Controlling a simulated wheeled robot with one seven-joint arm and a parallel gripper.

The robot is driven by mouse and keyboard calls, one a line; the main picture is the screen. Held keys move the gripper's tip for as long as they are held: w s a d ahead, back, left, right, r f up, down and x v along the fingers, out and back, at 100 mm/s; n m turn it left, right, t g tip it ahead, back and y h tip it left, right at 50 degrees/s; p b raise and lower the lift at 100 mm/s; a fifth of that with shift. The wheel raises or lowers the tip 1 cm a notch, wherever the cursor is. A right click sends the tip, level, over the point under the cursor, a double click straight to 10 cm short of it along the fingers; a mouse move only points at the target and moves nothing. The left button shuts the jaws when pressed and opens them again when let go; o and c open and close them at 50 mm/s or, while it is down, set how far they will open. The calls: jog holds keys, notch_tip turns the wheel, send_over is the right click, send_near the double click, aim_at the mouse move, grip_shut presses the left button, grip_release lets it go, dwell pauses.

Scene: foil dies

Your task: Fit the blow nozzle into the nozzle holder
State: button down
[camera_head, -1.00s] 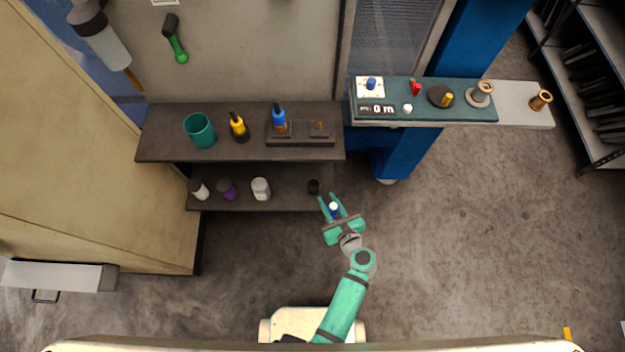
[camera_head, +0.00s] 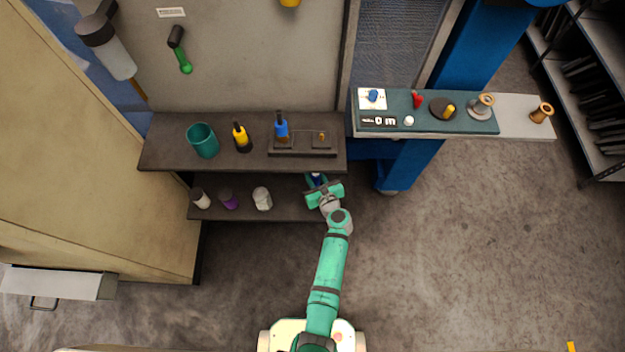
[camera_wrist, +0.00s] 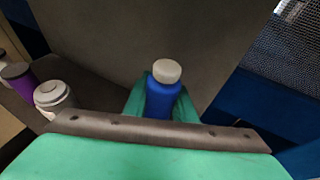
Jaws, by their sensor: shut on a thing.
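My gripper (camera_head: 318,180) is shut on a blue bottle-like piece with a pale cap, seen upright between the green fingers in the wrist view (camera_wrist: 162,98). It is over the right end of the lower shelf, and I cannot tell whether the piece touches the shelf. Nothing in view is clearly labelled blow nozzle or nozzle holder. A dark block (camera_head: 302,153) on the upper shelf carries a blue-bodied tool (camera_head: 281,128) on its left and a small brass piece (camera_head: 321,137) on its right. A brass flared piece (camera_head: 484,101) sits on a grey round base on the teal panel.
Another brass flared piece (camera_head: 541,112) stands on the pale ledge at right. A teal cup (camera_head: 203,142) and a yellow-and-black bottle (camera_head: 241,138) stand on the upper shelf. A white jar (camera_head: 262,199) and a purple bottle (camera_head: 229,200) stand left of my gripper. The upper shelf lies just beyond it.

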notch_tip(320, 180, down, 6)
jog(key=s, duration=0.1)
jog(key=shift+s, duration=0.3)
jog(key=c, duration=1.7)
grip_release()
jog(key=shift+f, duration=0.1)
jog(key=shift+o, duration=1.3)
jog(key=shift+w, duration=0.2)
jog(key=shift+s+r, duration=0.3)
jog(key=shift+r, duration=0.15)
jog(key=s+d+r+n+g+h, duration=0.1)
jog(key=s+d+r+n+h, duration=0.2)
jog(key=s+n, duration=0.8)
jog(key=s+r+n+g+h, duration=0.15)
jog(key=s+r+n, duration=0.3)
jog(key=s, duration=1.35)
jog(key=s+a+r+n+t, duration=0.1)
jog(key=s+r+n, duration=0.3)
jog(key=r+n, duration=0.4)
jog(key=s+a+r+n+t, duration=0.1)
jog(key=s+r+n+t, duration=0.3)
jog(key=r, duration=1.4)
jog(key=s+n, duration=0.1)
jog(key=n, duration=0.3)
jog(key=shift+s+a+h, duration=0.15)
jog(key=shift+s+h, duration=0.05)
jog(key=shift+h, duration=0.15)
